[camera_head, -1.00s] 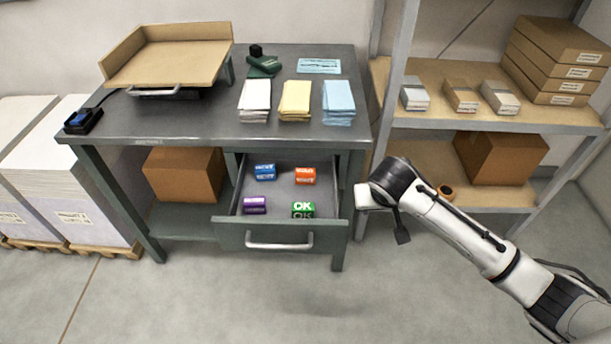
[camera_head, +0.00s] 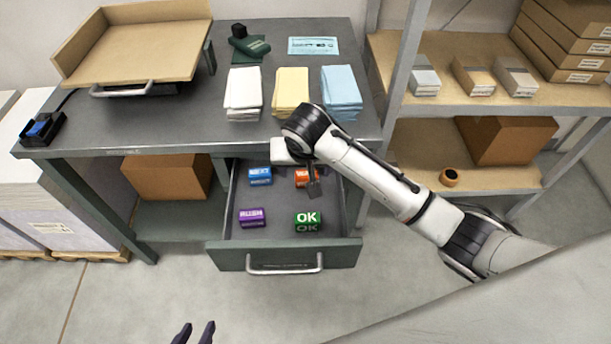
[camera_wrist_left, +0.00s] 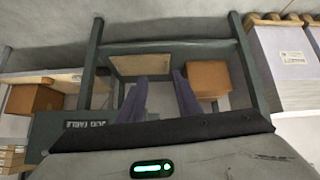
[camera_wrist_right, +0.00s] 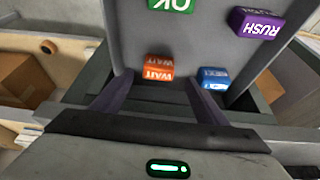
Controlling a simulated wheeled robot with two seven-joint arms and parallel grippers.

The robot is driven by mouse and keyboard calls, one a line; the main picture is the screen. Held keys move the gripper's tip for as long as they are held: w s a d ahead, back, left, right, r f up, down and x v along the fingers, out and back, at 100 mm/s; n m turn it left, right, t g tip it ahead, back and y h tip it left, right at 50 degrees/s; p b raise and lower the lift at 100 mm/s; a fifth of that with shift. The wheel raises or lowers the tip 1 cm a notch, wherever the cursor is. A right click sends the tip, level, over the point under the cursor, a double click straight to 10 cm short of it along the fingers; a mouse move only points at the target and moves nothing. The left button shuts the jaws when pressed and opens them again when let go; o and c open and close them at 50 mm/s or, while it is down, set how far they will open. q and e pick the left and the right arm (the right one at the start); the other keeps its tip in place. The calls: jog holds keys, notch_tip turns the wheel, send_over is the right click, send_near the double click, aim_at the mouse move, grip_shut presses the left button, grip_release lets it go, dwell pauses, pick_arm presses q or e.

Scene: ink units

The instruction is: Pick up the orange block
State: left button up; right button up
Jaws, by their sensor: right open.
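The orange block (camera_head: 301,180), marked WAIT, lies in the open drawer (camera_head: 284,257) at its back right. My right gripper (camera_head: 314,189) is above it and partly hides it in the head view. In the right wrist view the orange block (camera_wrist_right: 158,69) shows ahead of my open right gripper (camera_wrist_right: 157,82), between the line of its fingers and apart from them. My left gripper (camera_head: 195,333) is low at the bottom edge of the head view, away from the drawer. In the left wrist view its fingers (camera_wrist_left: 160,85) are apart and empty.
The drawer also holds a blue block (camera_head: 260,176), a purple block (camera_head: 252,217) and a green OK block (camera_head: 307,219). The desk top (camera_head: 190,120) overhangs the drawer's back, with paper stacks near its edge. A shelf unit (camera_head: 395,75) stands at the right.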

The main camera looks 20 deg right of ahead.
aim_at(307, 175)
jog(key=b+x, duration=0.1)
jog(key=x, duration=0.5)
jog(key=shift+d, duration=0.1)
jog(key=c, duration=1.2)
